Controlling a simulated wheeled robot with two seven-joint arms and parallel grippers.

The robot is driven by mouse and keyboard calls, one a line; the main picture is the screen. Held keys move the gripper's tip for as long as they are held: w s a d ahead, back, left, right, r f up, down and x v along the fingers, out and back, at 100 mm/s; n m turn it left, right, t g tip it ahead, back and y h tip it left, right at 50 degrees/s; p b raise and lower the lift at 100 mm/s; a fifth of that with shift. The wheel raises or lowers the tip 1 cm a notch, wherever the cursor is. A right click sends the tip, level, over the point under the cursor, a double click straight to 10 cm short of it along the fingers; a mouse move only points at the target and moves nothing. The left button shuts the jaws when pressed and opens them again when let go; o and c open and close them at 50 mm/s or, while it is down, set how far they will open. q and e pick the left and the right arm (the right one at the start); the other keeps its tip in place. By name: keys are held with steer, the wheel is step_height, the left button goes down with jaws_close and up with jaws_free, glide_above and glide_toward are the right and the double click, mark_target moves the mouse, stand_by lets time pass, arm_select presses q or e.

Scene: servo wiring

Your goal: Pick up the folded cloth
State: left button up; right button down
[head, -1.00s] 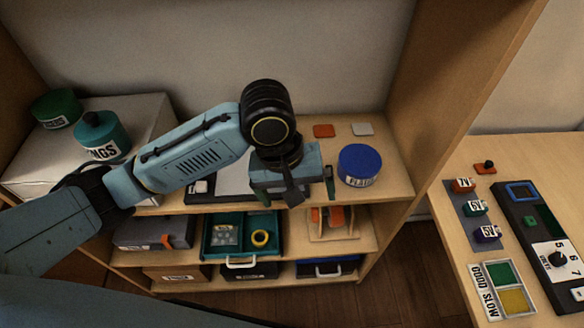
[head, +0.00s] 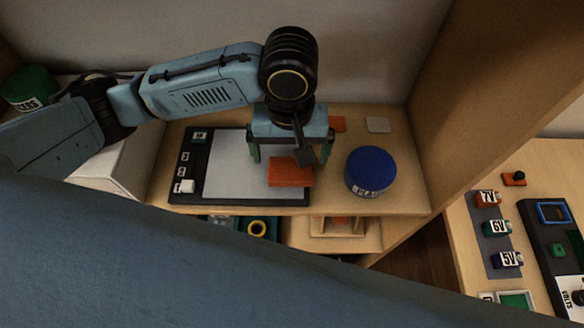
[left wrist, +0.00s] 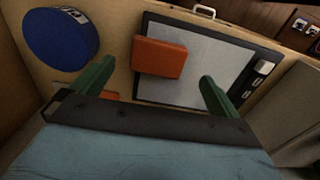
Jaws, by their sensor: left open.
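The folded cloth, an orange slab (head: 290,172), lies over the right part of a pale grey panel with a dark frame (head: 237,201) on the top shelf. It also shows in the left wrist view (left wrist: 159,57). My left gripper (head: 292,156) is open and empty, its two green fingers pointing down over the cloth area. In the left wrist view, the fingers (left wrist: 156,75) stand wide apart, with the cloth between and ahead of them; neither finger visibly touches it. The gripper's dark wrist part overlaps the cloth's back edge in the head view. My right gripper is not in view.
A blue round tub (head: 370,172) stands close to the right of the cloth. Flat orange (head: 338,124) and grey (head: 378,125) squares lie behind. A wooden side wall (head: 480,110) bounds the shelf on the right. A workbench with labelled blocks (head: 497,228) is beyond.

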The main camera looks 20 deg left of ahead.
mark_target(291, 172)
arm_select(q)
step_height(291, 172, down, 3)
steer(key=shift+w+r, duration=0.1)
steer(key=shift+f+b, duration=0.4)
steer(key=shift+f, duration=0.15)
steer(key=f, duration=0.1)
steer(key=f+b, duration=0.1)
steer(key=f, duration=0.1)
steer(key=shift+w+a+f, duration=0.1)
steer(key=shift+w+f, duration=0.15)
steer(key=shift+f, duration=0.6)
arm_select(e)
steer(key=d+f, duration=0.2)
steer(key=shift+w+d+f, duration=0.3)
arm_select(q)
steer(key=c, duration=0.6)
steer(key=shift+c, duration=1)
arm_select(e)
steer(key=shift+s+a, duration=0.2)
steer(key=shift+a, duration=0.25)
arm_select(q)
step_height(291, 172, up, 9)
steer(key=shift+r+p, duration=0.1)
steer(key=shift+p, duration=1)
steer(key=shift+r, duration=0.45)
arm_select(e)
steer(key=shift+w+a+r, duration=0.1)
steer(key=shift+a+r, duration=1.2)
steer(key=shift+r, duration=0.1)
